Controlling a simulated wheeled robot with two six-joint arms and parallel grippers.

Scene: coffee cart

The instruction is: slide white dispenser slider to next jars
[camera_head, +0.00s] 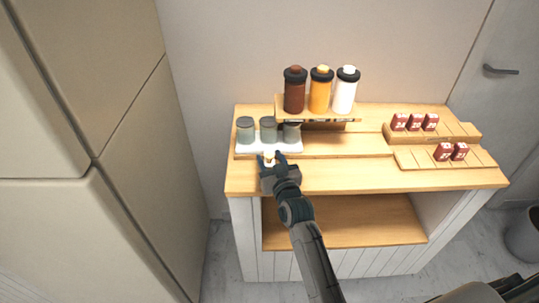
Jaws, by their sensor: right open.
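The white dispenser slider (250,149) is a flat white tray at the left end of the wooden cart top. Several grey jars with dark lids (268,132) stand in a row on it or just behind its front edge. My right gripper (270,158) is at the slider's front edge, with its fingers apart. A small pale yellowish piece shows between the fingers; whether they touch it I cannot tell. The gripper hides part of the slider's front and right side.
Small red boxes (415,122) stand on stepped wooden racks at the right. The cart's front top (360,178) is clear. Tall beige cabinets (90,130) stand at the left.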

